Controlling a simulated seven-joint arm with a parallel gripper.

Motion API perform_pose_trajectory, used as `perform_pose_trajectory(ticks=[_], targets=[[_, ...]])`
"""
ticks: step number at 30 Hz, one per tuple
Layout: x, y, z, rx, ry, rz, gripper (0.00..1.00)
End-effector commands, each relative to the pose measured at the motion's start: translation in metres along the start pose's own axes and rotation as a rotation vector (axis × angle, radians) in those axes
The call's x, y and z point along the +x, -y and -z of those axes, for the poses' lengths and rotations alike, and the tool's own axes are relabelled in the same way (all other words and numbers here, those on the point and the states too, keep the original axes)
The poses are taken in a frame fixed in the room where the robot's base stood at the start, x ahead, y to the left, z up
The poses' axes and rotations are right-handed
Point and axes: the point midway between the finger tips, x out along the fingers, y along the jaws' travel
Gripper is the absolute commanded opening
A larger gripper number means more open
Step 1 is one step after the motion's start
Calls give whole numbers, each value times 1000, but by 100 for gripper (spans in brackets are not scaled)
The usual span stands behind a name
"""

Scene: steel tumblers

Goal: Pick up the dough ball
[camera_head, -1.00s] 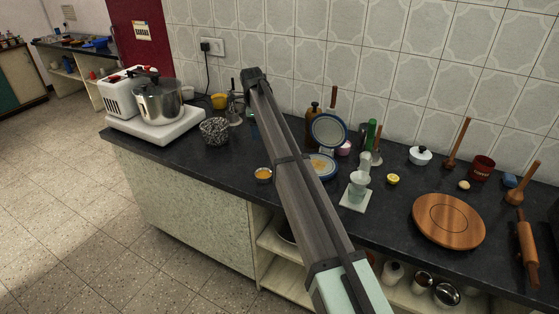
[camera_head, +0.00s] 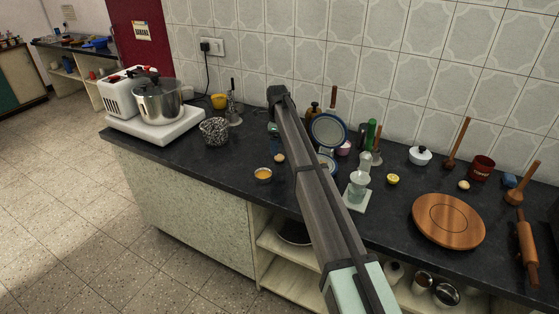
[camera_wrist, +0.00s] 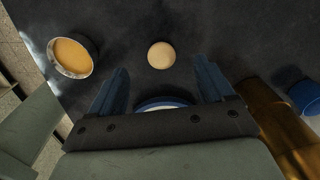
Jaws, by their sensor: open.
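A small pale beige ball, which looks like the dough ball (camera_head: 279,158), rests on the dark counter to the right of the small bowl of orange contents. In the wrist view the ball (camera_wrist: 161,55) lies just beyond my gripper's fingertips, roughly centred between them. My gripper (camera_wrist: 161,80) is open with its two blue fingers apart and nothing between them at the tips. In the head view my arm hides most of the gripper. A second small beige ball (camera_head: 464,185) lies far right, near the red cup.
The orange-filled bowl (camera_head: 263,174) stands close to the ball. A blue-rimmed plate (camera_wrist: 166,104) shows partly behind the gripper. A round mirror-like disc (camera_head: 327,131), a glass (camera_head: 358,183) and a wooden board (camera_head: 448,220) stand to the right. A speckled bowl (camera_head: 214,131) is left.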

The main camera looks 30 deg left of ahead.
Motion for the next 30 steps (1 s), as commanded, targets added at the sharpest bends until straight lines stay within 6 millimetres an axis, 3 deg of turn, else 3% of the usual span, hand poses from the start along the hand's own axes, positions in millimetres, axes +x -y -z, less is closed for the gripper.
perform_pose_trajectory(ticks=[8, 17, 25, 30], targets=[[17, 0, 2, 0, -1, -1, 81], [53, 1, 4, 0, -1, -1, 81], [56, 1, 4, 0, 0, 0, 81], [56, 1, 4, 0, 0, 0, 65]])
